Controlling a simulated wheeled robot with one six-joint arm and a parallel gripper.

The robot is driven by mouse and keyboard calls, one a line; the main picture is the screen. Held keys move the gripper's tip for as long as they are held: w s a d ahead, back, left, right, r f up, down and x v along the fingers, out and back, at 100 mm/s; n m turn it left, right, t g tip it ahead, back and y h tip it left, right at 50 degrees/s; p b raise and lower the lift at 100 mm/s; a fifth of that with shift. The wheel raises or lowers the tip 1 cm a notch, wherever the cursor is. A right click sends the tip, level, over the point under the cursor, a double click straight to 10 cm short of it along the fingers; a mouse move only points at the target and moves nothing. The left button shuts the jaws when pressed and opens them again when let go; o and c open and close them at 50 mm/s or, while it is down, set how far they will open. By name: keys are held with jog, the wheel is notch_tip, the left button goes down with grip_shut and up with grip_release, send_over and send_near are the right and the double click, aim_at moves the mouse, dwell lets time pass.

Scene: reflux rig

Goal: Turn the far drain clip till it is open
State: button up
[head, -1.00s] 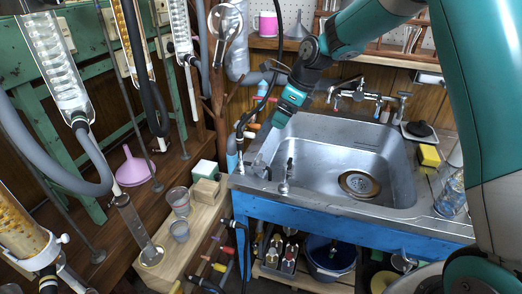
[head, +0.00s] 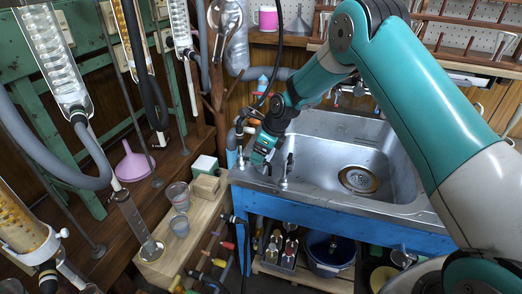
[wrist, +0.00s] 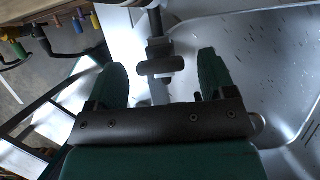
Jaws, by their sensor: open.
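My gripper (head: 260,158) is open over the left front corner of the steel sink, pointing down. In the wrist view, its two green fingers (wrist: 163,72) stand apart on either side of a small dark clip (wrist: 160,66) with a crossbar handle on a post. The clip lies between the fingers, with gaps visible on both sides. In the head view, my gripper mostly hides this clip. A second small metal fitting (head: 286,172) stands upright on the sink rim just right of my gripper. Whether the clip is turned open cannot be told.
The sink basin (head: 330,150) with its round drain (head: 358,180) lies to the right. Glass columns and grey hoses hang further left. A blue bucket (head: 330,255) stands below the sink.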

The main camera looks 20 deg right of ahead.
jog(key=c, duration=0.9)
jog(key=shift+c, duration=0.2)
jog(key=shift+n, duration=0.4)
jog(key=shift+w+n+g+p, duration=0.1)
jog(key=shift+n+g+p, duration=0.4)
jog(key=shift+n+p, duration=0.4)
jog(key=n+g, duration=0.1)
jog(key=n, duration=0.1)
jog(key=n+p, duration=0.1)
jog(key=n, duration=0.1)
jog(key=shift+w+n+g+y, duration=0.15)
jog(key=shift+n+g+y, duration=0.25)
jog(key=n+g, duration=0.1)
jog(key=n, duration=0.3)
jog(key=shift+w+g+p, duration=0.1)
jog(key=shift+g+p, duration=0.25)
jog(key=shift+g, duration=0.05)
jog(key=shift+a+n+g+h+p, duration=0.1)
jog(key=shift+n+g+h+p, duration=0.4)
jog(key=shift+n, duration=1.3)
